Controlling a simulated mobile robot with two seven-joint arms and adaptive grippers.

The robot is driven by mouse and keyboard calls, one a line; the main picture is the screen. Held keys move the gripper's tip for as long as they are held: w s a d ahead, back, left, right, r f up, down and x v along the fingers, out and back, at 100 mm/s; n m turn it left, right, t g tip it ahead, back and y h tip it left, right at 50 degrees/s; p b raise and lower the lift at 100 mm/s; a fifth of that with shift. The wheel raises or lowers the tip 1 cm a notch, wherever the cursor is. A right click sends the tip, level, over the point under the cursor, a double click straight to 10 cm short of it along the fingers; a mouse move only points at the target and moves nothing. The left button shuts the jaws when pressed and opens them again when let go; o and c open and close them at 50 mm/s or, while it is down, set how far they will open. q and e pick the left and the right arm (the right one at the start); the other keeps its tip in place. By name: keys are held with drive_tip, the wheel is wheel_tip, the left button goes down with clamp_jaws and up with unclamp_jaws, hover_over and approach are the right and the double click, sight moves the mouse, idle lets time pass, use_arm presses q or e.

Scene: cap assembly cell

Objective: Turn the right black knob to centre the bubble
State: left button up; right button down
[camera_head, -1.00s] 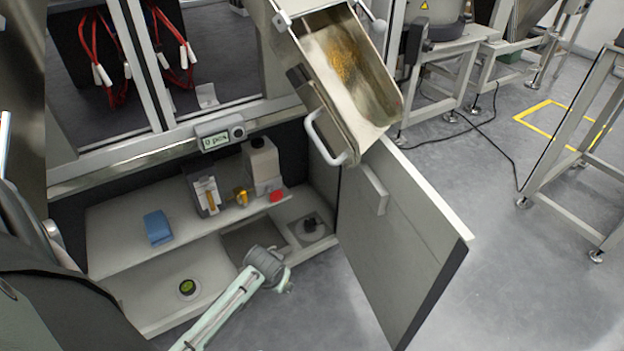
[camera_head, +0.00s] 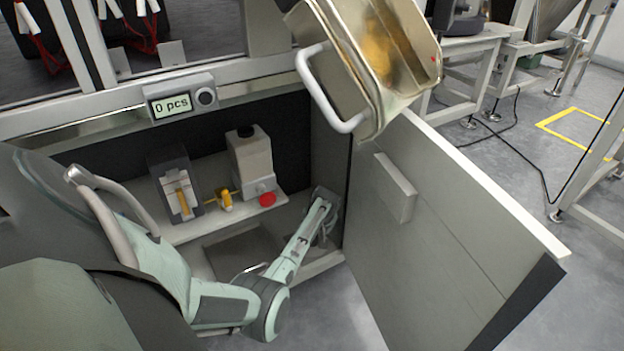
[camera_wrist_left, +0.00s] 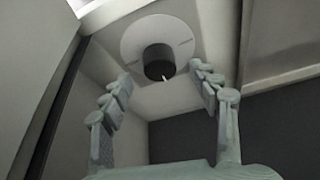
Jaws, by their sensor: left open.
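The right black knob (camera_wrist_left: 159,62) sits on a round pale plate (camera_wrist_left: 187,41) with a thin white pointer mark in the left wrist view. My left gripper (camera_wrist_left: 161,75) is open, with one finger on each side of the knob in that view and no contact visible. In the head view my left gripper (camera_head: 325,230) reaches down into the cabinet at the right end, and it hides the knob there. The green bubble level is hidden behind my left arm in the head view. My right gripper is not in view.
The cabinet door (camera_head: 440,240) stands open just right of my left gripper. A metal hopper with a handle (camera_head: 325,95) hangs above it. A shelf holds a dark box (camera_head: 172,185), a yellow part (camera_head: 226,200), a pale bottle (camera_head: 250,160) and a red button (camera_head: 267,199). A counter (camera_head: 172,105) reads 0 pcs.

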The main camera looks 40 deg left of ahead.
use_arm(q)
drive_tip(key=shift+b+x, duration=0.8)
drive_tip(key=shift+x, duration=1.15)
drive_tip(key=c, duration=1.2)
